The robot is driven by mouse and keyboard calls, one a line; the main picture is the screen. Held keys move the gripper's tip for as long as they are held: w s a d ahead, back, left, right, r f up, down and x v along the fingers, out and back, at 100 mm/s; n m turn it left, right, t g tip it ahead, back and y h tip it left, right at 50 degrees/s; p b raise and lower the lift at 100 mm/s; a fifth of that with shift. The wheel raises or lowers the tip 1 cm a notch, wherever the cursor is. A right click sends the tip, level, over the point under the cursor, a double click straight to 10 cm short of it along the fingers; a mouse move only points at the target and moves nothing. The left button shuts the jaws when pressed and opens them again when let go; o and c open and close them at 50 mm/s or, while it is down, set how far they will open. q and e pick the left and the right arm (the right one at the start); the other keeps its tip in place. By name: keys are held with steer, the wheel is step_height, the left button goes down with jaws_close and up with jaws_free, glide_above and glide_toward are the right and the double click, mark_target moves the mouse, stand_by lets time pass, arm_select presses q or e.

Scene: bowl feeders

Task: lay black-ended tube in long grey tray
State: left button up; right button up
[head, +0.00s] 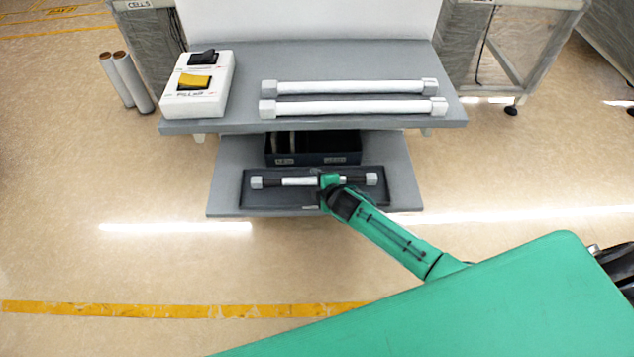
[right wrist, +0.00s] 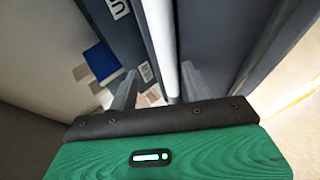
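The black-ended tube (head: 298,182) has a white middle, black sections and light grey end caps. In the head view it lies lengthwise along the long dark grey tray (head: 290,207) on the lower shelf and appears to rest inside it. My right gripper (head: 330,182) is over the tube, right of its middle, and hides part of it. In the right wrist view my right gripper's fingers (right wrist: 158,92) stand apart, with the white tube (right wrist: 160,40) running between them and a gap visible on the left side. My left gripper is not in view.
Two white tubes with grey ends (head: 350,87) (head: 350,107) lie on the upper grey tabletop (head: 245,60). A switch box (head: 215,90) with black and yellow rockers stands at its left. A dark bin (head: 312,158) sits behind the tray, under the tabletop's front edge. Open floor lies in front.

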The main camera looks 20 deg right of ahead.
steer(key=shift+s+d+r, duration=0.1)
steer(key=shift+s+r, duration=0.15)
steer(key=shift+s, duration=0.2)
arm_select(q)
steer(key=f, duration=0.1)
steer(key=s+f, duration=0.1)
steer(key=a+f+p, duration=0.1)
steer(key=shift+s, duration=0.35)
arm_select(e)
steer(key=v, duration=1.2)
steer(key=shift+s+r, duration=0.2)
steer(key=shift+s, duration=0.15)
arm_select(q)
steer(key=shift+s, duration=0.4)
arm_select(e)
steer(key=shift+d, duration=0.15)
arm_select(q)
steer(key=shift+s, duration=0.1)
